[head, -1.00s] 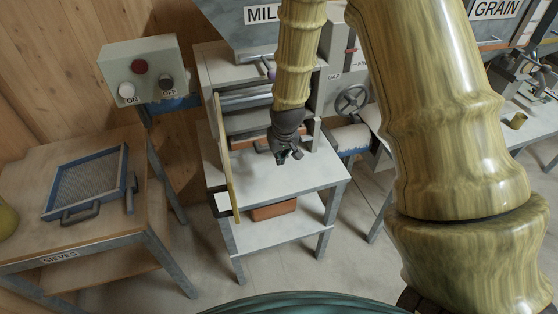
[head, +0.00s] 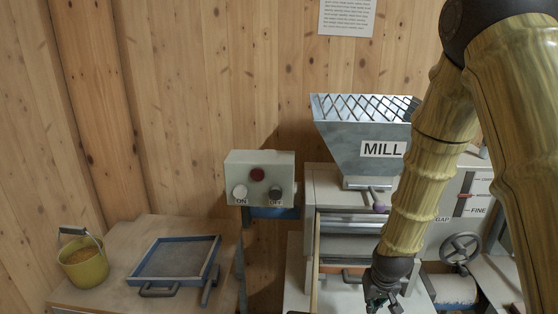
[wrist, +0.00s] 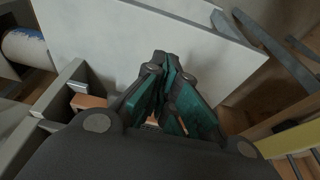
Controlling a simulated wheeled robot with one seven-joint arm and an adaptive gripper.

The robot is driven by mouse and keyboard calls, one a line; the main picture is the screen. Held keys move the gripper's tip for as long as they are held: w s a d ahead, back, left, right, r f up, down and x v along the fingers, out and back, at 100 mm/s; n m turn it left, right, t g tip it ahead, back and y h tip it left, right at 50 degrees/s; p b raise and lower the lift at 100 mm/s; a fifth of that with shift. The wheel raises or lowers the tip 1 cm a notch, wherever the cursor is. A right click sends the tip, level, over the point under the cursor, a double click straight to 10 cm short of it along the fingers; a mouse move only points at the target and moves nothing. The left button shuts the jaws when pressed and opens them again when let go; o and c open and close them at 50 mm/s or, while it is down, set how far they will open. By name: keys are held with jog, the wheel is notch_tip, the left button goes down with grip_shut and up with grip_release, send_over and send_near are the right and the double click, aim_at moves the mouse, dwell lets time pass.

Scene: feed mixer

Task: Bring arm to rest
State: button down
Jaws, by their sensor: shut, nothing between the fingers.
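My gripper (head: 383,303) hangs at the end of my bamboo-textured arm, in front of the mill's open lower part at the bottom of the head view. In the wrist view my gripper (wrist: 168,72) has its dark and teal fingers together, with nothing seen between them. A pale shelf surface (wrist: 140,40) lies beyond the fingertips. The gripper appears apart from the shelf, but the exact gap cannot be told.
The mill hopper (head: 362,135) stands behind my arm. A control box (head: 258,172) with ON and OFF buttons is to its left. A sieve (head: 175,262) and a bucket of grain (head: 84,262) stand on the left table. A handwheel (head: 460,248) is on the right.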

jog(key=s+a+f+g, duration=0.1)
jog(key=s+a+f, duration=0.2)
jog(key=s+f, duration=1.2)
jog(key=s+a+f+g, duration=0.1)
jog(key=s+f, duration=0.4)
jog(key=s, duration=0.3)
jog(key=s+a+f+g, duration=0.1)
jog(key=s+f, duration=0.3)
jog(key=s, duration=0.5)
jog(key=shift+s+a+f+n, duration=0.2)
jog(key=shift+a+f+n, duration=0.1)
jog(key=shift+f+n, duration=0.1)
